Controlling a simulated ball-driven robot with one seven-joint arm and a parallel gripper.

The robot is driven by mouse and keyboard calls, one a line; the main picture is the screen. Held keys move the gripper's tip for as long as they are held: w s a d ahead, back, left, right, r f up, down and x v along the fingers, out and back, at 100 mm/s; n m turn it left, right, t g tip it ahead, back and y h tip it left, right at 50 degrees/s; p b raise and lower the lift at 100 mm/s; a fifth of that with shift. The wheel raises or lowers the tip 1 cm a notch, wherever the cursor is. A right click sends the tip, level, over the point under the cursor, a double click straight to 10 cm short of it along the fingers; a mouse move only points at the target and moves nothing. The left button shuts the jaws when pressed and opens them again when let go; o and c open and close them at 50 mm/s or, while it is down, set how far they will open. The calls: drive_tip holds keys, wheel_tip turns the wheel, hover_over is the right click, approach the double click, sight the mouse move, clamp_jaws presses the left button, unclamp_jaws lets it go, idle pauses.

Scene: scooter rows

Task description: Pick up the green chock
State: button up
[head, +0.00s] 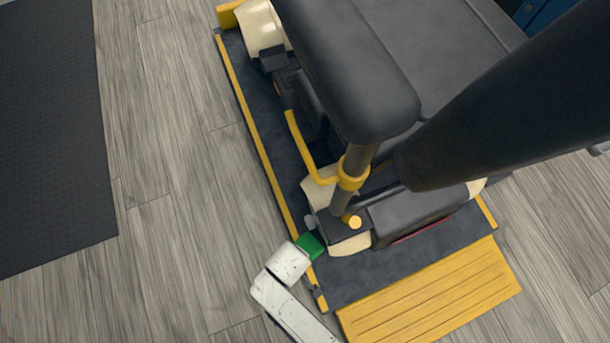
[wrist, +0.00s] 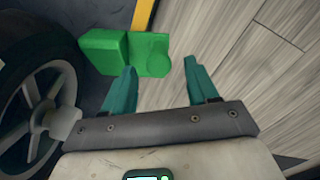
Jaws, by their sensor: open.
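The green chock (wrist: 108,50) lies beside a dark scooter wheel in the wrist view, with a blocky left part and a lower right part. It shows in the head view as a small green patch (head: 311,245) near the platform's yellow edge, just past the end of my white arm. My gripper (wrist: 160,67) is open, with two teal fingers pointing toward the chock. The left fingertip overlaps the chock's lower edge in the picture, and the right fingertip is to the right of it. The fingers cannot be made out in the head view.
The wheel (wrist: 38,105) is close to the left of my gripper. A black-seated scooter (head: 350,70) stands on a dark platform (head: 365,283) with yellow edging and a yellow ramp (head: 430,295). Wooden floor (head: 165,150) is free at left, beside a dark mat (head: 50,130).

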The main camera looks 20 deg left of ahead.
wheel_tip(320, 180, down, 4)
drive_tip(key=shift+w+b, duration=0.1)
drive_tip(key=shift+b, duration=1.05)
drive_tip(key=shift+r, duration=0.1)
clamp_jaws()
